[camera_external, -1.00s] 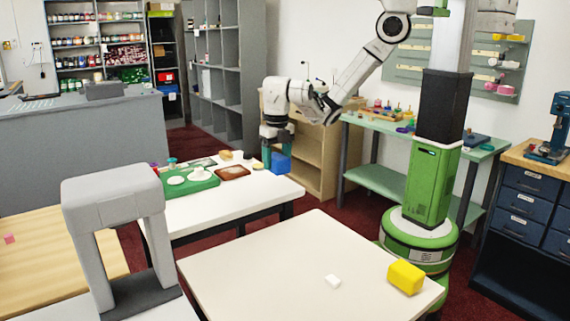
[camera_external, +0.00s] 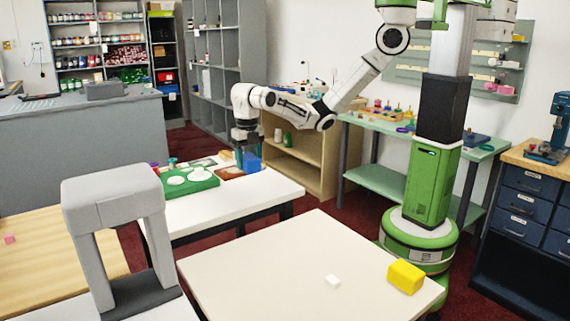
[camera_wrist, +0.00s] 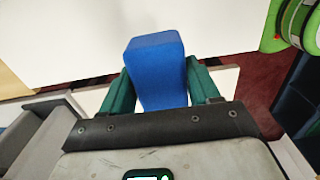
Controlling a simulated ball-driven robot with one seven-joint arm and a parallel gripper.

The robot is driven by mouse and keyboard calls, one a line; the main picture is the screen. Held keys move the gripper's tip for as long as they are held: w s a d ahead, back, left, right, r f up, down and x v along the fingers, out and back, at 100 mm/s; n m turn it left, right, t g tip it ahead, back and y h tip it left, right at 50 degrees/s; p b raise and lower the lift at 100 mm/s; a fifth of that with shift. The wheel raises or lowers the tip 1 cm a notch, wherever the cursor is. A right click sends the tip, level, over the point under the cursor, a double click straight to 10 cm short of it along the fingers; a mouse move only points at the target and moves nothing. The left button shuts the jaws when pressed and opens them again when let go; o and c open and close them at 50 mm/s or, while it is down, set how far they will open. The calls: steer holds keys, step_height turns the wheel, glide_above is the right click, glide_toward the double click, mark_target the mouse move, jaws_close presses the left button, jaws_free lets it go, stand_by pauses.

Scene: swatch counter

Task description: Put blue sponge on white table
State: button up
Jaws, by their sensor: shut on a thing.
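A blue sponge (camera_external: 252,163) is held between the fingers of my gripper (camera_external: 246,153), at the back right part of the far white table (camera_external: 245,198). In the wrist view the sponge (camera_wrist: 156,70) sits between the two green fingers of my gripper (camera_wrist: 157,82), which are shut on its sides. I cannot tell in the external view whether the sponge touches the tabletop or hangs above it.
On the far table, a green tray (camera_external: 207,184) with white round pieces and a brown tray (camera_external: 228,173) lie left of the sponge. A wooden shelf (camera_external: 318,158) stands behind. A grey arch-shaped object (camera_external: 112,187) stands at the near left. The far table's front right is clear.

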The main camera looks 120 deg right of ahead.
steer(key=w+f+b, duration=0.3)
steer(key=w+d+f+b, duration=0.1)
steer(key=w+f, duration=0.1)
steer(key=shift+w+f+b, duration=0.15)
steer(key=shift+b, duration=0.25)
steer(key=shift+w+d+f, duration=0.15)
steer(key=shift+w+f, duration=0.4)
steer(key=shift+f+p, duration=0.55)
steer(key=shift+f, duration=1.1)
steer(key=shift+f, duration=0.2)
steer(key=o, duration=1)
steer(key=shift+o, duration=0.2)
steer(key=shift+r, duration=0.1)
